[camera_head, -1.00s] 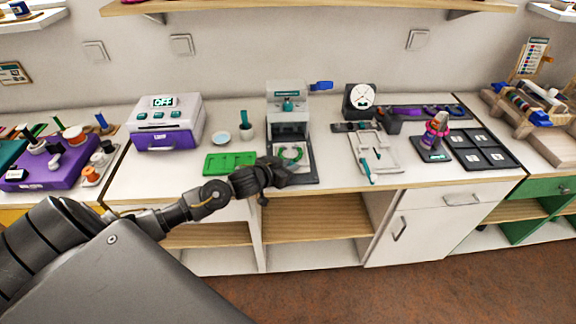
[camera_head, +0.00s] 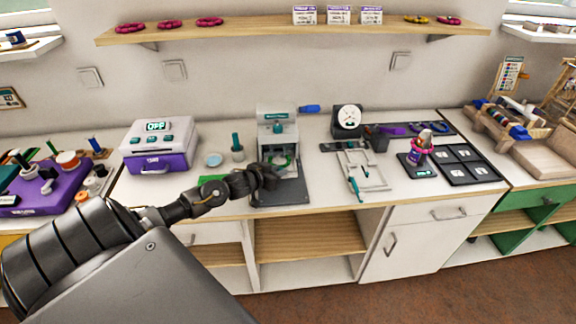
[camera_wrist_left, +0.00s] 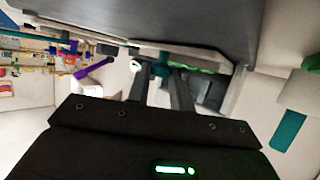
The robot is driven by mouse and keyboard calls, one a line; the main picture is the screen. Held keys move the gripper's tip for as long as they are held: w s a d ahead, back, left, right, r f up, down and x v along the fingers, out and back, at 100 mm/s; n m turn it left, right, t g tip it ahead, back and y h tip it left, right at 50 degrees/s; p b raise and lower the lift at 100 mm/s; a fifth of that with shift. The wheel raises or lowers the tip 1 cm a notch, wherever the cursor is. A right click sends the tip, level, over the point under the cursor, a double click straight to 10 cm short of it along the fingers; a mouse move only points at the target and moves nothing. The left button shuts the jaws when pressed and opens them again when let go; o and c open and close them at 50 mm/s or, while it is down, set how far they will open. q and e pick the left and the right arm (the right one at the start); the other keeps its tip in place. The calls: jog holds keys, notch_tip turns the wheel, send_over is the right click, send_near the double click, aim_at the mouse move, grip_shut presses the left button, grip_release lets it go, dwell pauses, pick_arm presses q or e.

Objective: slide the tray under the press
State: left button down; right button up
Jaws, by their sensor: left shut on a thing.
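The press (camera_head: 277,118) is a light grey frame with a teal part, standing at the back of the counter on a dark base plate (camera_head: 282,193). A green ring (camera_head: 281,162) sits low in its opening. It shows partly in the left wrist view (camera_wrist_left: 207,65). My left gripper (camera_head: 268,176) is in front of the press, hiding most of the tray that carries the ring. In the left wrist view the gripper (camera_wrist_left: 160,72) is shut on a teal piece (camera_wrist_left: 160,66), which looks like the tray's handle. My right gripper is not in view.
A white and purple machine (camera_head: 160,145) stands left. A green mat (camera_head: 211,178) lies beside my arm, partly hidden. A white frame (camera_head: 363,171), a dial (camera_head: 347,121) and a black tray (camera_head: 462,163) are to the right. The front strip of the base plate is bare.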

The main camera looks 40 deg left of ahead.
pick_arm(q)
jog(key=shift+a+r, duration=0.15)
jog(key=c, duration=1.7)
grip_release()
jog(key=shift+w, duration=0.1)
jog(key=o, duration=0.4)
jog(key=shift+w+a, duration=0.1)
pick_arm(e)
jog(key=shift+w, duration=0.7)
pick_arm(q)
jog(key=shift+s, duration=0.25)
jog(key=v, duration=1)
jog(key=shift+s, duration=0.2)
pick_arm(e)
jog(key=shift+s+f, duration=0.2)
